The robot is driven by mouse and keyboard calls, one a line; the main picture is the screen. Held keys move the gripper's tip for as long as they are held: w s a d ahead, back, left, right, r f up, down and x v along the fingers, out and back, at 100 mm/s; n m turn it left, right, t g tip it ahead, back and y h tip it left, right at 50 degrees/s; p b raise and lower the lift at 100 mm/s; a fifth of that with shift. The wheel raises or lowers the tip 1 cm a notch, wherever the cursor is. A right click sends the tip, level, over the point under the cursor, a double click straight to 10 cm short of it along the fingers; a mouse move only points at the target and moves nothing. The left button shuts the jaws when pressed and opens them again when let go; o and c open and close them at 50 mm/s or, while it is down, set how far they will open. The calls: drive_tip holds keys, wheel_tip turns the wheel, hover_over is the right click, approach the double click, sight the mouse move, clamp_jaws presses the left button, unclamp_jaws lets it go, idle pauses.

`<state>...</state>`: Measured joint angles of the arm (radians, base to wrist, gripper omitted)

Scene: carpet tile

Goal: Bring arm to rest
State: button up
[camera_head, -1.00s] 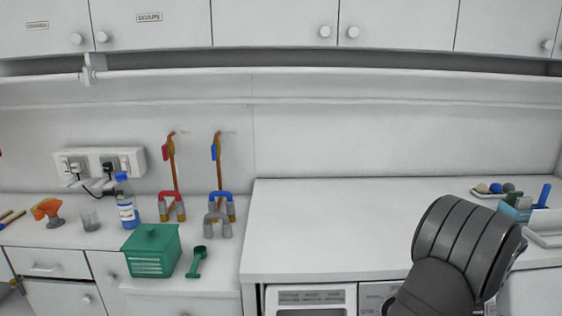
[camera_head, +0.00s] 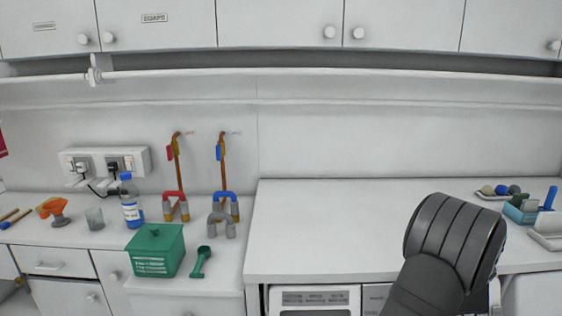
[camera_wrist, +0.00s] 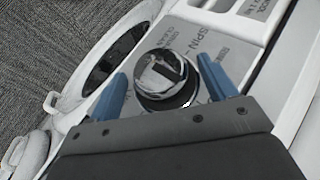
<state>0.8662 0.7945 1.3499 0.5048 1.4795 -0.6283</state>
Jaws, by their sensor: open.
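My gripper (camera_wrist: 164,92) shows in the wrist view with its two blue fingers apart and nothing between them held. Beyond the fingers is a round chrome dial (camera_wrist: 166,78) on a white appliance panel marked "SPIN". I cannot tell how far the fingers are from the dial. In the head view my dark arm rises at the lower right, in front of the counter and the appliance front. The gripper itself is not visible there.
A white counter (camera_head: 330,225) is clear in its middle. At left stand a green box (camera_head: 155,252), a green scoop (camera_head: 201,262), a bottle (camera_head: 131,205) and a cup (camera_head: 95,218). At right are a teal caddy (camera_head: 520,212) and a tray. A round door (camera_wrist: 112,55) shows in the wrist view.

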drive_tip(key=v, duration=1.7)
drive_tip(key=x, duration=1.6)
drive_tip(key=shift+a+f, duration=0.2)
drive_tip(key=shift+f, duration=0.05)
drive_tip(key=shift+w+a, duration=0.15)
drive_tip(key=shift+a, duration=0.05)
drive_tip(key=n+h, duration=0.1)
drive_tip(key=h, duration=0.1)
drive_tip(key=n+g+h, duration=0.1)
drive_tip(key=h, duration=0.1)
drive_tip(key=shift+a+r+n, duration=0.1)
drive_tip(key=shift+a+n, duration=0.2)
drive_tip(key=h, duration=0.1)
drive_tip(key=n+h, duration=0.1)
drive_tip(key=h, duration=0.1)
drive_tip(key=shift+a+n+h, duration=0.25)
drive_tip(key=shift+n+h, duration=0.05)
wheel_tip(320, 180, up, 9)
drive_tip(key=shift+r, duration=0.1)
